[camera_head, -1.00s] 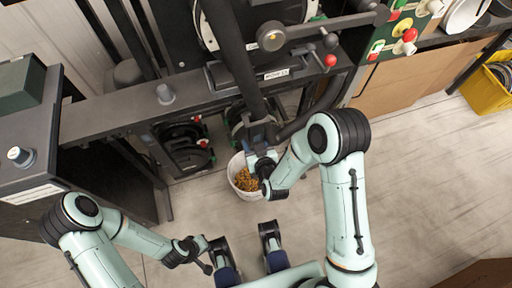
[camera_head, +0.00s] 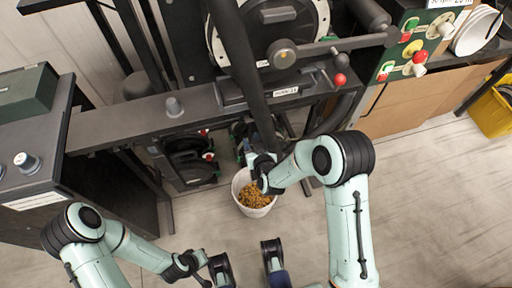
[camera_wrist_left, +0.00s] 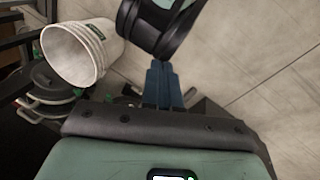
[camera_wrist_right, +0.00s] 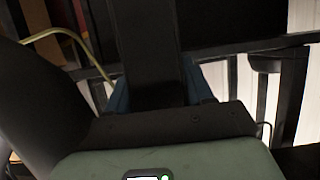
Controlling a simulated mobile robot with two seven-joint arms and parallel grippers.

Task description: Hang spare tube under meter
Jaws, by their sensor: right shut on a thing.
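The seed meter (camera_head: 272,32), a dark disc housing with a pale ring, stands at the top of the head view. A long dark tube (camera_head: 236,55) slants down in front of it and the black beam (camera_head: 120,124) to my right gripper (camera_head: 258,160). In the right wrist view the tube (camera_wrist_right: 150,45) passes between the blue fingers of the right gripper (camera_wrist_right: 158,88), shut on it. Whether the tube's upper end hangs on anything cannot be seen. My left gripper (camera_wrist_left: 164,87) shows its blue fingers together and empty, low over the floor.
A white bucket of yellow grain (camera_head: 268,208) stands on the floor below the right gripper; it also shows in the left wrist view (camera_wrist_left: 80,52). A red-knobbed lever (camera_head: 340,80) and a curved dark hose (camera_head: 335,118) are close right of the tube. Open floor lies right.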

